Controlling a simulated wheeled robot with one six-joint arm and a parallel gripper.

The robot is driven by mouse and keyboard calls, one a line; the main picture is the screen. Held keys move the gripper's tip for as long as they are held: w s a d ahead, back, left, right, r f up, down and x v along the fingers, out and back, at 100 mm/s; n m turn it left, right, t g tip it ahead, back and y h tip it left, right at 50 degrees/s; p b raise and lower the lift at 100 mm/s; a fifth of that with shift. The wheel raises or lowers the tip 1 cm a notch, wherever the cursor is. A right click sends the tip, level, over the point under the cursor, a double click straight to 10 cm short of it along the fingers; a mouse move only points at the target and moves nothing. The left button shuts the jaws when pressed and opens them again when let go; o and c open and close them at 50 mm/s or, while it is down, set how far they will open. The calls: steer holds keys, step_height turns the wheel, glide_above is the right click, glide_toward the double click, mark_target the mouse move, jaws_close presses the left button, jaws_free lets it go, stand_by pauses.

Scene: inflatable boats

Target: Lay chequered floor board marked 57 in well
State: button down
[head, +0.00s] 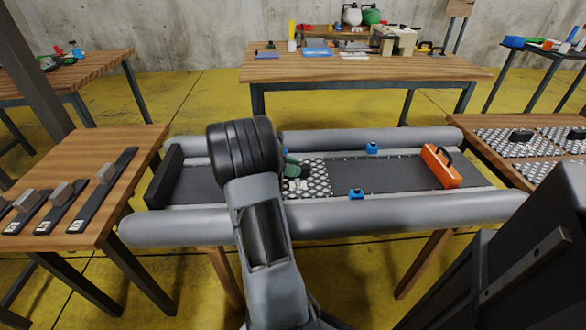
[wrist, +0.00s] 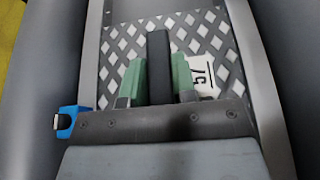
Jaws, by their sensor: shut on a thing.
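The chequered floor board marked 57 (head: 318,178) is between the two grey tubes of the boat (head: 400,212), left of the well's middle. In the wrist view the board (wrist: 115,45) shows white diamonds, a black handle (wrist: 158,50) and a white label reading 57 (wrist: 202,76). My gripper (head: 293,167) has green fingers, one on each side of the handle, and is shut on it; it also shows in the wrist view (wrist: 158,82). My arm hides the board's left part in the head view. I cannot tell whether the board touches the well floor.
Blue clips (head: 372,148) (head: 356,194) sit along the well's edges, one also close left of my gripper (wrist: 73,122). An orange box (head: 441,167) stands at the well's right end. The left table (head: 120,140) bears black slats; the right table (head: 480,150) bears chequered boards.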

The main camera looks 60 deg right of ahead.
steer(key=c, duration=0.9)
jaws_free()
steer(key=shift+f, duration=0.15)
